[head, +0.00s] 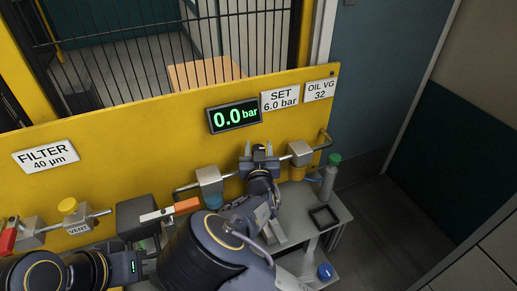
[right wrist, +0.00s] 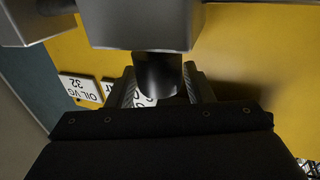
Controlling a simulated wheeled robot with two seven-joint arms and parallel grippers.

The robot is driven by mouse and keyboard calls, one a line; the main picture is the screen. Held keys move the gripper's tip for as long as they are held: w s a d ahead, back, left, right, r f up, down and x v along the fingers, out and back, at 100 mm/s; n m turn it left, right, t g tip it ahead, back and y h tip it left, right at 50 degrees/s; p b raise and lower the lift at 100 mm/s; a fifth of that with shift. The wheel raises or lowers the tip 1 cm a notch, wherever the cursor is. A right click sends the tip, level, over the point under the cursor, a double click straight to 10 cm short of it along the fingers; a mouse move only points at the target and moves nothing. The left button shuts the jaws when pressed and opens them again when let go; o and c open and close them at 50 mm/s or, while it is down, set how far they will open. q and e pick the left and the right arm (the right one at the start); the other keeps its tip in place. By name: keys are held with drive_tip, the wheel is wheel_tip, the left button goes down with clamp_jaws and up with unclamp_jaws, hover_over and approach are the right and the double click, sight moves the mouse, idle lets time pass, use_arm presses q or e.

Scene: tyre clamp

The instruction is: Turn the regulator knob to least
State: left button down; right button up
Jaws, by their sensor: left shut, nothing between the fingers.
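The regulator is on the yellow panel's pipe, largely hidden behind my right gripper (head: 258,150) in the head view. In the right wrist view its knob (right wrist: 160,72) is a dark cylinder under a grey body (right wrist: 140,22). The fingers of my right gripper (right wrist: 164,85) stand on both sides of the knob and appear to touch it. The pressure display (head: 234,115) reads 0.0 bar, and the plate (head: 280,99) beside it reads SET 6.0 bar. My left gripper (head: 148,264) is shut and empty at the lower left, below the orange-handled lever.
The orange-handled lever (head: 170,210), a yellow vent knob (head: 68,206) and a red handle (head: 8,238) are along the panel's left. A filter unit (head: 210,180) and another unit (head: 300,153) flank the regulator. A green-capped bottle (head: 329,180) and black square tray (head: 323,217) stand right.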

drive_tip(key=c, duration=0.6)
drive_tip(key=shift+c, duration=0.2)
